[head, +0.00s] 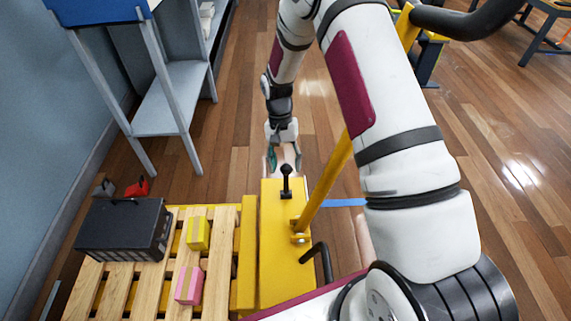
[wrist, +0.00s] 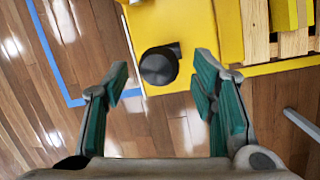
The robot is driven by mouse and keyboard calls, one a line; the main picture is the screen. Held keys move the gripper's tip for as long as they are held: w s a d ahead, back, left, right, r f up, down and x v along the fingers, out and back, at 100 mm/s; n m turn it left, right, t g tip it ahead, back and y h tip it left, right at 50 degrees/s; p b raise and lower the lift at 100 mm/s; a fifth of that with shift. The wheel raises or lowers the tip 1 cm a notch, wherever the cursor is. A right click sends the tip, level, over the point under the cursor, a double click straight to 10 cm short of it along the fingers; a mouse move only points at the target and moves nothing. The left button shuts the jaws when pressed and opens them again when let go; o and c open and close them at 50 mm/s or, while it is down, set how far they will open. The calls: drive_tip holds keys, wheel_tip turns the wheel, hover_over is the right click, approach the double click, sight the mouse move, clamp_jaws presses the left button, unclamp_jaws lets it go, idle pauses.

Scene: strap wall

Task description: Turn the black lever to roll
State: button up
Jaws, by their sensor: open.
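The black lever (head: 286,181) stands upright on the end of a yellow housing (head: 287,245) in the head view, a short stalk with a round knob. In the wrist view the lever's knob (wrist: 158,66) shows from above, ahead of my fingertips and roughly between their lines. My gripper (head: 284,158) is just beyond the lever in the head view, pointing down. In the wrist view my gripper (wrist: 162,80) has its two green-padded fingers spread apart with nothing between them. I cannot tell its exact height over the knob.
A wooden pallet (head: 222,285) beside the housing carries a black toolbox (head: 122,230), a yellow box (head: 198,233) and a pink box (head: 189,286). A yellow pole (head: 325,185) and a black curved handle (head: 318,260) rise at the right. A grey-legged bench (head: 172,95) stands at left.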

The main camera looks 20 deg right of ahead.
drive_tip(key=v, duration=1.1)
drive_tip(key=shift+r, duration=0.1)
drive_tip(key=s+a+r+n+t, duration=0.1)
drive_tip(key=s+r+n, duration=0.1)
drive_tip(key=s+r, duration=0.8)
drive_tip(key=s+r+n+t, duration=0.1)
drive_tip(key=s+r, duration=0.6)
drive_tip(key=r, duration=0.5)
drive_tip(key=s+r+n+t, duration=0.15)
drive_tip(key=s+n, duration=0.25)
drive_tip(key=s, duration=2)
wheel_tip(320, 180, up, 30)
drive_tip(key=t+p, duration=0.4)
drive_tip(key=p, duration=2.4)
drive_tip(key=shift+w+a, duration=0.25)
